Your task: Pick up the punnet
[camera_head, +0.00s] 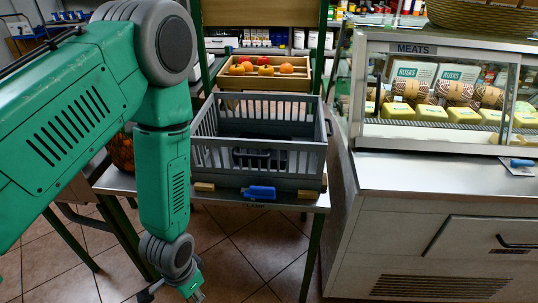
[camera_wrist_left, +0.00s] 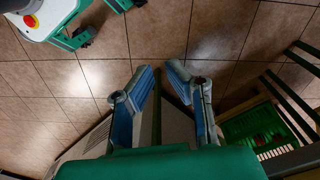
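I cannot make out a punnet for certain in either view. A shallow wooden tray (camera_head: 262,83) with red and orange fruit stands behind the grey crate. A green crate (camera_wrist_left: 236,128) with small reddish items in it shows at the right of the left wrist view. My left gripper (camera_wrist_left: 158,70) is open and empty, with its blue fingers apart above the tiled floor. In the head view my left arm hangs down in front of the table, and the left gripper is at the bottom edge, partly cut off. My right gripper is not in view.
A grey slatted crate (camera_head: 258,174) stands on the table, with a dark item inside. A blue object (camera_head: 258,192) lies at the table's front edge. A metal-topped meat counter (camera_head: 440,175) stands to the right. A round orange-brown thing is partly hidden behind my arm.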

